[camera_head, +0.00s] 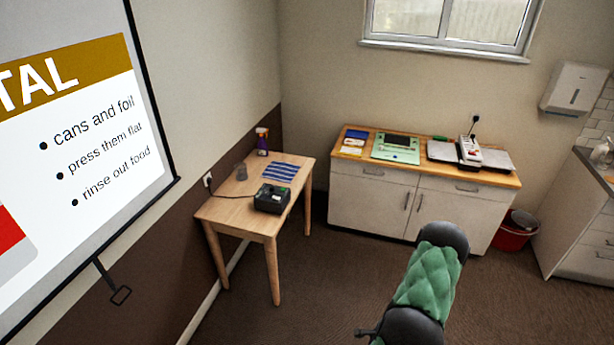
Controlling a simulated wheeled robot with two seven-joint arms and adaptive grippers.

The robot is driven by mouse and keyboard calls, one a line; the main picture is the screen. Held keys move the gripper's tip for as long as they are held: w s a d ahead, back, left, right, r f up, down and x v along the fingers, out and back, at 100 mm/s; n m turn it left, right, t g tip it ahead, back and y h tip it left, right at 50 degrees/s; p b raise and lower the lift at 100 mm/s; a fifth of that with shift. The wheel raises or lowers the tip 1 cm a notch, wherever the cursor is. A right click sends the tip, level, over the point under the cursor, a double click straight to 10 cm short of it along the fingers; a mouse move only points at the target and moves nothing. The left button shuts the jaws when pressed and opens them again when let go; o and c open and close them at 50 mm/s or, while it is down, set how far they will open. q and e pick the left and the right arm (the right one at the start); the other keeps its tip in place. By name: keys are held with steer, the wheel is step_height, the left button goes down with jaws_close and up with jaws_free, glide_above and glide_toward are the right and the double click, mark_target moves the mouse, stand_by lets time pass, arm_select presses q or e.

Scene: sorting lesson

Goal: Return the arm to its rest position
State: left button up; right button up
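Neither of my grippers shows in the camera_head view, so I cannot see their opening or anything they hold. A padded green shape with rounded black ends stands at the bottom, right of centre. It looks like a link of one of my arms, but I cannot tell which arm.
A white cabinet (372,205) with scales (470,152) stands at the back. A red bin (514,236) is beside it. The middle floor is open.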

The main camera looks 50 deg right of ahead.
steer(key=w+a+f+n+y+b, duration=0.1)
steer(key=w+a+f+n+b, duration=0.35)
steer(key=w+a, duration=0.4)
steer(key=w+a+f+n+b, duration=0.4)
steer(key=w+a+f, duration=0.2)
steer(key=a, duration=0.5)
arm_select(q)
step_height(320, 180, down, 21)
steer(key=b, duration=1.1)
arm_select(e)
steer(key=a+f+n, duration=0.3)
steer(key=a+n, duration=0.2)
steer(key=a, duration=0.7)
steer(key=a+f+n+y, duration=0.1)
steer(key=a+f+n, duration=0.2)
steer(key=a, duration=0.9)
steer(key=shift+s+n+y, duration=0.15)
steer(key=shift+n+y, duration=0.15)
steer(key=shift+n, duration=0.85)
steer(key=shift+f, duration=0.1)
